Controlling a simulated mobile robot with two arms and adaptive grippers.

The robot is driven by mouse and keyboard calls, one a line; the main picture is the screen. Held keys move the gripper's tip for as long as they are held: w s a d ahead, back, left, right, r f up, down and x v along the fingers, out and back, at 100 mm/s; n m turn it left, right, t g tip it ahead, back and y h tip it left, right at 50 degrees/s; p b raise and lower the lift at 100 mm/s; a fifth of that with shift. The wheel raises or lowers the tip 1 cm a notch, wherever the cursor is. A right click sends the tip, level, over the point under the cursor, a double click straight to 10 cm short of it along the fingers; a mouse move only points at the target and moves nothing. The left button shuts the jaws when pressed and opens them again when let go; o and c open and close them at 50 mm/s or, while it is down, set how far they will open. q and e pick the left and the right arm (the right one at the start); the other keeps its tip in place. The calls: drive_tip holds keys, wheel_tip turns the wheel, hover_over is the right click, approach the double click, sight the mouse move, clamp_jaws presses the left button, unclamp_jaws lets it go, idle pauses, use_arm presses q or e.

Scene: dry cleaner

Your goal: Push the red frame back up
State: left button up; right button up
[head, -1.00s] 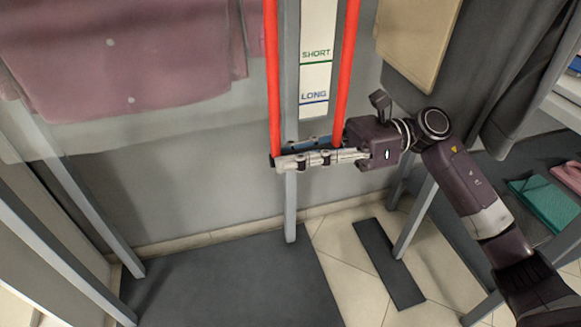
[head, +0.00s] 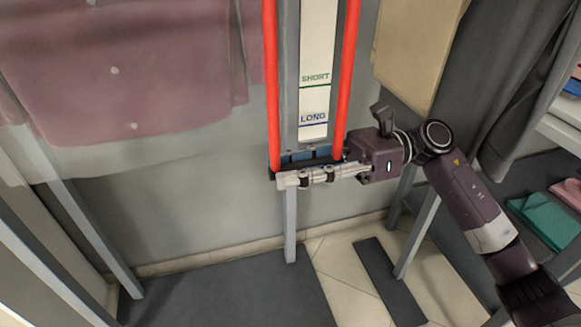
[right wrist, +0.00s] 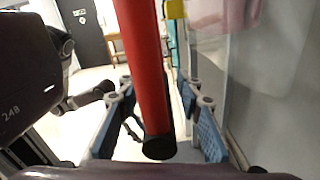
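The red frame has a left upright (head: 271,85) and a right upright (head: 346,75), with a dark bar across its lower end. It stands on a grey post (head: 290,215) beside a white scale strip marked SHORT and LONG (head: 314,118). Its lower end is below the LONG line. My right gripper (head: 298,167) reaches in from the right at this lower end, one finger across the front, blue pads behind. In the right wrist view, a red upright with a black end (right wrist: 150,80) stands between the open fingers, with gaps on both sides. My left gripper is out of view.
A pink cloth (head: 130,70) hangs at the left and a dark grey garment (head: 510,70) at the right. A beige panel (head: 415,45) is beside the scale. Shelves with folded green cloth (head: 543,218) are at the far right. A dark mat (head: 230,290) lies below.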

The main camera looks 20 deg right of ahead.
sight(335, 162)
drive_tip(key=d, duration=0.7)
drive_tip(key=shift+w+d, duration=0.15)
drive_tip(key=shift+d, duration=0.15)
